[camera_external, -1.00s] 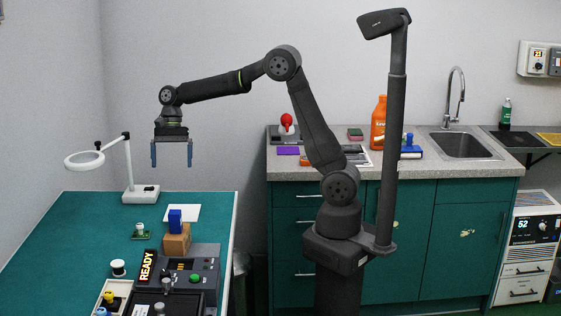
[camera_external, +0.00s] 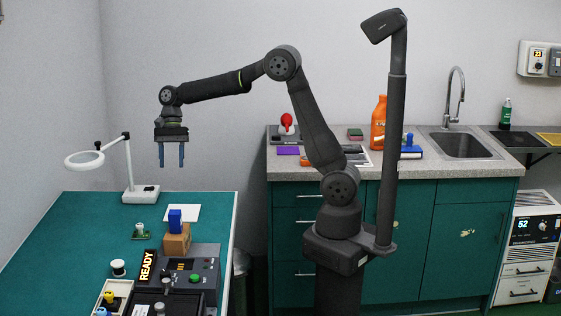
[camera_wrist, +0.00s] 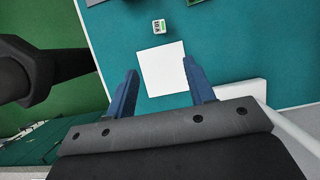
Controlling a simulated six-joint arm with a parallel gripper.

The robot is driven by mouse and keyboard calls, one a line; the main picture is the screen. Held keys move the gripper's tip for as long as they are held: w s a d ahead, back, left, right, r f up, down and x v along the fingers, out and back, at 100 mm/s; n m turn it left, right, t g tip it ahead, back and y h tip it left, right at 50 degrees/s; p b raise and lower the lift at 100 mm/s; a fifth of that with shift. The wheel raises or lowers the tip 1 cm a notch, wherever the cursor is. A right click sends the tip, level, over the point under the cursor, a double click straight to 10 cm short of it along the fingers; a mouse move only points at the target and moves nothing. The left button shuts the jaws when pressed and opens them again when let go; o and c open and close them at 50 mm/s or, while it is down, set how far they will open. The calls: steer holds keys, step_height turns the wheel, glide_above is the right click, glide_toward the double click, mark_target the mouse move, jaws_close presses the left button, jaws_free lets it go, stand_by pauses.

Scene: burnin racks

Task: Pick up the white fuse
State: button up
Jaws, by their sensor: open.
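My gripper (camera_external: 172,165) hangs high above the back of the green table, pointing down, with blue fingers apart and nothing between them. In the wrist view, the gripper (camera_wrist: 165,80) is open too. A small white-topped piece (camera_external: 139,227) stands on a little green board on the table, lower than and left of my gripper. A round white piece with a dark band (camera_external: 118,267) stands farther forward. I cannot tell which of these is the white fuse.
A magnifier lamp (camera_external: 85,159) stands left of my gripper. A blue block (camera_external: 175,220) sits on a wooden block (camera_external: 176,241) before a white sheet (camera_external: 184,213). A control box (camera_external: 190,270) and a tray (camera_external: 128,290) with coloured-top pieces are in front.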

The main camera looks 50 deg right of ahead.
steer(key=s+a+m+t+h, duration=0.1)
steer(key=s+a+t+h, duration=0.2)
steer(key=s+a, duration=0.25)
step_height(320, 180, down, 18)
steer(key=shift+r, duration=0.1)
stand_by(0.7)
steer(key=c, duration=1.1)
